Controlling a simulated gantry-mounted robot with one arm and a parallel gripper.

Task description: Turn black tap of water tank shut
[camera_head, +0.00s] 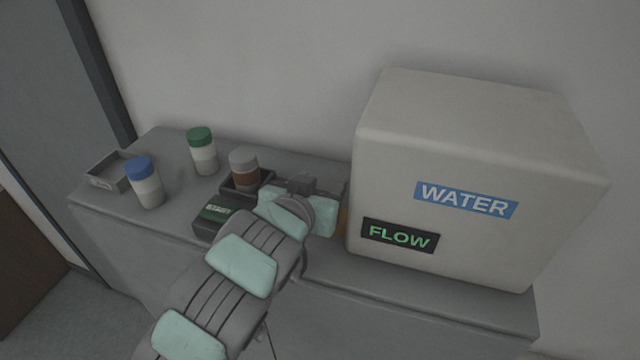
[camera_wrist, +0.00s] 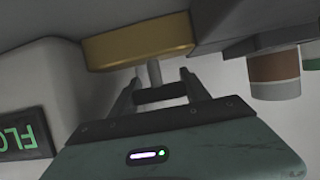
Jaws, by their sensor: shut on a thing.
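The water tank (camera_head: 400,140) is a large pale box on the right of the bench, with a blue WATER label and a FLOW sign (camera_head: 399,236) in green letters. A yellow fitting (camera_wrist: 140,45) shows in the wrist view, with a thin grey stem (camera_wrist: 154,73) joined to it. At the stem's other end the black tap (camera_wrist: 160,96) shows as a dark bar between the fingers of my gripper (camera_wrist: 158,92), which is shut on it. In the head view my wrist hides the fingers and the tap. A sliver of yellow (camera_head: 342,222) shows beside the tank.
A small tray (camera_head: 108,171) lies at the far left. The wall is close behind.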

